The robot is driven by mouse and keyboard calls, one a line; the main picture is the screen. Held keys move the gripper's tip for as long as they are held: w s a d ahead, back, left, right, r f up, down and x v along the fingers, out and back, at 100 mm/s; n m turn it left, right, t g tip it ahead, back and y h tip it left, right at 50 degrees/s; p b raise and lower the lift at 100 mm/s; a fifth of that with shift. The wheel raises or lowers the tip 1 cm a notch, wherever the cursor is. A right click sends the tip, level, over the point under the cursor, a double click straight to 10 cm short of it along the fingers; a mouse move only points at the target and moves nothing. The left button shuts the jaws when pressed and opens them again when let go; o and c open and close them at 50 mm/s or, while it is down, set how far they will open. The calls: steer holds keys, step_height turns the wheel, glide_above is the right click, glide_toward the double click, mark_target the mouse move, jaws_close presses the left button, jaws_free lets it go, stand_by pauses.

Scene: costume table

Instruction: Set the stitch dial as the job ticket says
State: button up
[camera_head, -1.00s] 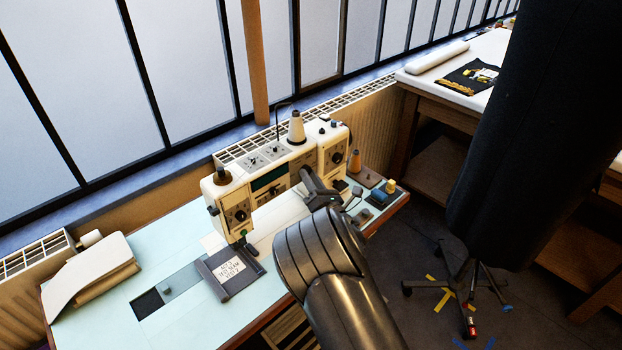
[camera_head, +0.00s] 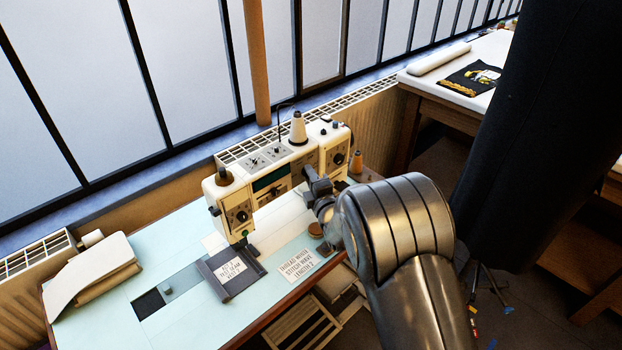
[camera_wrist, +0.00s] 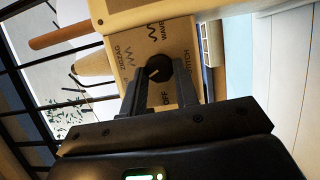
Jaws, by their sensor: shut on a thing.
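The stitch dial (camera_wrist: 160,68) is a round black knob on the cream panel (camera_wrist: 181,40) of the sewing machine (camera_head: 284,172). Labels around it in the wrist view read WAVE above, ZIGZAG at left and OFF below. A small pale mark shows on the knob, but I cannot tell surely which label it points to. My gripper (camera_wrist: 160,84) is shut on the dial, one finger on each side; in the head view my gripper (camera_head: 310,178) hides it. The job ticket (camera_head: 300,264) lies on the table; its blurred middle line seems to read STITCH WAVE.
A second card (camera_head: 229,271) lies on a dark pad in front of the needle. A thread cone (camera_head: 298,129) stands on the machine. A cream fabric bundle (camera_head: 92,270) lies at the table's left end. The pale table front (camera_head: 205,318) is clear.

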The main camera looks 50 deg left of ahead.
steer(key=shift+w+r+m+g+h, duration=0.2)
steer(key=shift+m+g+h, duration=0.35)
steer(key=shift+m+g, duration=1.6)
steer(key=shift+w+r+m+g+h, duration=0.1)
steer(key=shift+w+m+g+h, duration=0.55)
steer(key=shift+m, duration=2.8)
steer(key=shift+s+r+m+g+h, duration=0.1)
steer(key=shift+m+g+h, duration=0.3)
steer(key=shift+m+g, duration=1.8)
steer(key=shift+m+t, duration=0.5)
steer(key=shift+m, duration=0.3)
steer(key=o, duration=1)
steer(key=v, duration=1.1)
